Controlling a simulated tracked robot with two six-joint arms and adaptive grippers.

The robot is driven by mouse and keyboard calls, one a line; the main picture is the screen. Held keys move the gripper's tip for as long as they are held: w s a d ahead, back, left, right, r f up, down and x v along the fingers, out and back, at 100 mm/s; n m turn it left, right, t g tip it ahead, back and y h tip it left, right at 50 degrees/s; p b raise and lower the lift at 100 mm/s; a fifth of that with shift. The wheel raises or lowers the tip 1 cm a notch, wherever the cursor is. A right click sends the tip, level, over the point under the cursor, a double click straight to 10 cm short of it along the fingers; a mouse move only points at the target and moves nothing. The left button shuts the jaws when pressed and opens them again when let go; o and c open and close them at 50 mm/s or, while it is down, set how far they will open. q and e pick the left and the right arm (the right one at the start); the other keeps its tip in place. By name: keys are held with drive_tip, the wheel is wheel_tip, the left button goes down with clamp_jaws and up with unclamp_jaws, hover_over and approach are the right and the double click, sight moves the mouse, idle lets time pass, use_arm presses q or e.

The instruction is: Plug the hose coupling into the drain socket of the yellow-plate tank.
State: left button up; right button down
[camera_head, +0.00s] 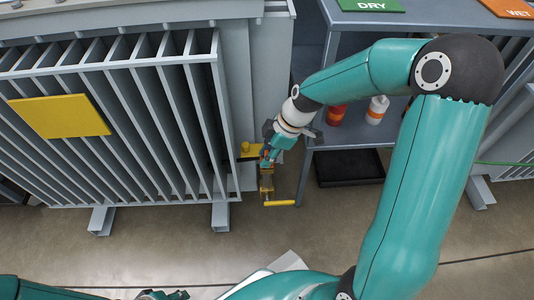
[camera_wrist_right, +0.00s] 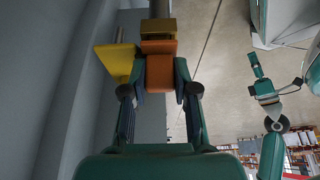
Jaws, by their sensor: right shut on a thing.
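The tank (camera_head: 115,120) with ribbed grey fins stands at the left of the head view, a yellow plate (camera_head: 60,115) on its fins. My right gripper (camera_head: 268,157) is at the tank's lower right corner, shut on an orange piece (camera_wrist_right: 160,72), which appears to be the hose coupling. A brass-coloured block (camera_wrist_right: 158,28) lies directly beyond it in the wrist view. A brass fitting with a yellow bar (camera_head: 281,203) shows just below the gripper. I cannot tell whether the coupling is in the drain socket. My left gripper (camera_head: 165,295) is partly cut off at the bottom edge.
A grey shelf (camera_head: 350,20) stands right of the tank, with a green DRY sign (camera_head: 370,5) and an orange WET sign (camera_head: 510,8). Red and white bottles (camera_head: 376,110) stand inside. A black tray (camera_head: 350,167) lies below. The floor in front is mostly clear.

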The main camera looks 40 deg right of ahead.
drive_tip(key=shift+f+b, duration=0.3)
drive_tip(key=shift+f, duration=0.05)
drive_tip(key=c, duration=0.8)
unclamp_jaws()
drive_tip(key=shift+r, duration=0.1)
drive_tip(key=v, duration=1.2)
